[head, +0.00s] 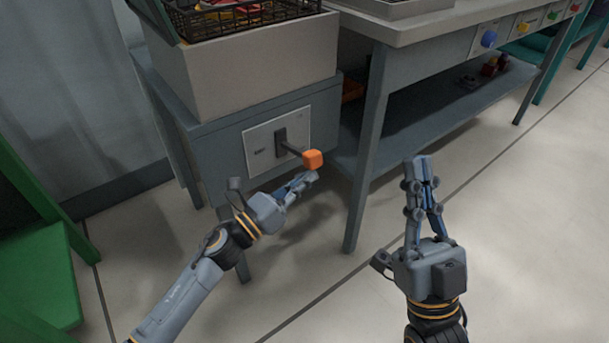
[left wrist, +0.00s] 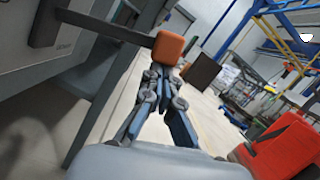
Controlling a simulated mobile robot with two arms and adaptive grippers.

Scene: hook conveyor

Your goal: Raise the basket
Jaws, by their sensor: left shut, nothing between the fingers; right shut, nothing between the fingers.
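A black wire basket (head: 235,17) with red and yellow items sits in the top of a beige box (head: 250,65) at the upper left. Below it, a lever with an orange knob (head: 313,158) sticks out from a white panel (head: 262,142) on the grey stand. My left gripper (head: 312,176) is shut and empty, its fingertips just below the orange knob. In the left wrist view the knob (left wrist: 168,48) shows just beyond the fingertips; I cannot tell whether they touch. My right gripper (head: 421,160) is shut and empty, raised over the floor at the right.
A grey workbench (head: 420,25) with a lower shelf (head: 440,115) stands right of the lever, its front leg (head: 368,150) close by. A green chair-like piece (head: 40,265) is at the left. The floor in front is clear.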

